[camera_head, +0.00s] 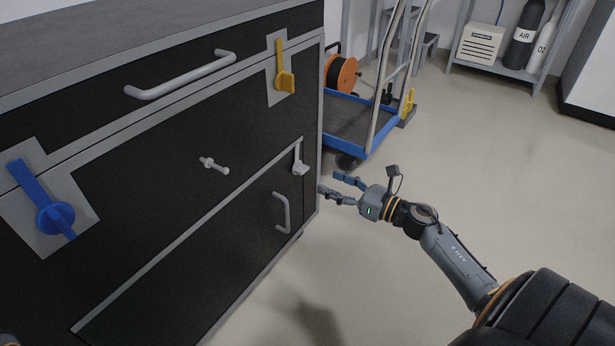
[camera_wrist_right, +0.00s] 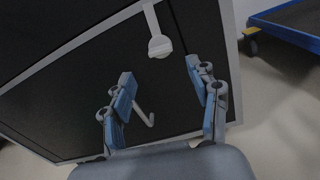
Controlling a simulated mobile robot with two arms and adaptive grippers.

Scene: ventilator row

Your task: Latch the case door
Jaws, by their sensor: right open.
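The case is a dark cabinet with grey edges; its lower door (camera_head: 215,255) looks flush with the front. The door has a grey bar handle (camera_head: 287,212), which also shows between my fingers in the right wrist view (camera_wrist_right: 146,112). A small pale grey latch (camera_head: 298,160) sits above the handle, near the door's upper right corner; its arm points up from a rounded end. The right wrist view shows this latch (camera_wrist_right: 160,46) beyond the fingertips. My right gripper (camera_head: 330,183) is open and empty, right of the latch and handle. My left gripper is out of view.
A blue turn lever (camera_head: 55,217), a yellow lever (camera_head: 285,80), a peg (camera_head: 213,165) and a drawer handle (camera_head: 180,75) stick out of the cabinet front. A blue trolley (camera_head: 345,122) stands behind right. The floor at right is clear.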

